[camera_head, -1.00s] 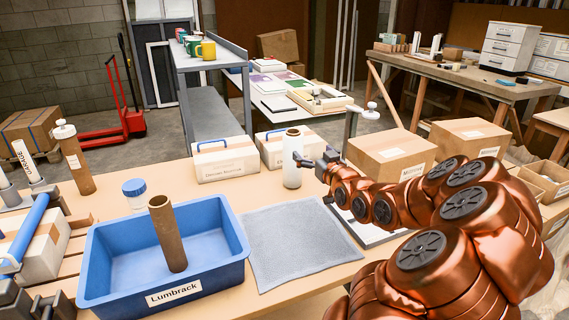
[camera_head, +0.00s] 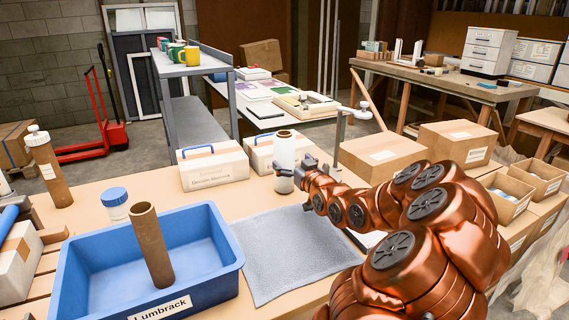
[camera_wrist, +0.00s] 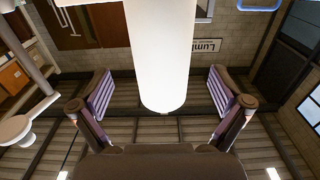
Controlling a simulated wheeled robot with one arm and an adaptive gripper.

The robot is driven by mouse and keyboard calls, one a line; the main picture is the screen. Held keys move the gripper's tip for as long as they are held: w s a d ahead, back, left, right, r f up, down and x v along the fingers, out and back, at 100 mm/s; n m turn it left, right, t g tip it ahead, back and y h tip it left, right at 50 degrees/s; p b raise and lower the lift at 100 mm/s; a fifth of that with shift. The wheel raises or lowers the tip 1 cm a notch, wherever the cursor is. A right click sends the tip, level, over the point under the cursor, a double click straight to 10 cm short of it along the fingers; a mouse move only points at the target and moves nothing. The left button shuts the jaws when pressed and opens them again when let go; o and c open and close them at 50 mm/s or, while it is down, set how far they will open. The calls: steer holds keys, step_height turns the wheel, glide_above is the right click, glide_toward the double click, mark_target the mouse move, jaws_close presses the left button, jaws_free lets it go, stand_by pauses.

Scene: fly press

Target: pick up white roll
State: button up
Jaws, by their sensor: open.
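The white roll (camera_head: 285,152), an upright white cylinder with a brown top, stands on the table behind the grey mat. My gripper (camera_head: 284,177) is at the roll's lower part in the head view, its fingers partly overlapping it. In the wrist view the white roll (camera_wrist: 160,50) comes down from the top edge between the two fingers of my gripper (camera_wrist: 160,88). The fingers are spread wide, with a visible gap on each side of the roll. The gripper is open and holds nothing.
Two white cases (camera_head: 213,167) with blue handles stand left of and behind the roll. A blue bin (camera_head: 215,275) with a brown tube (camera_head: 151,245) is at the front left. The grey mat (camera_head: 290,255) is bare. Cardboard boxes (camera_head: 380,157) stand to the right.

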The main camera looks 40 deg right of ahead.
steer(key=x, duration=0.2)
steer(key=p+x, duration=0.1)
steer(key=shift+w+r, duration=0.25)
steer(key=shift+x, duration=0.75)
steer(key=shift+f, duration=0.1)
steer(key=c, duration=1.8)
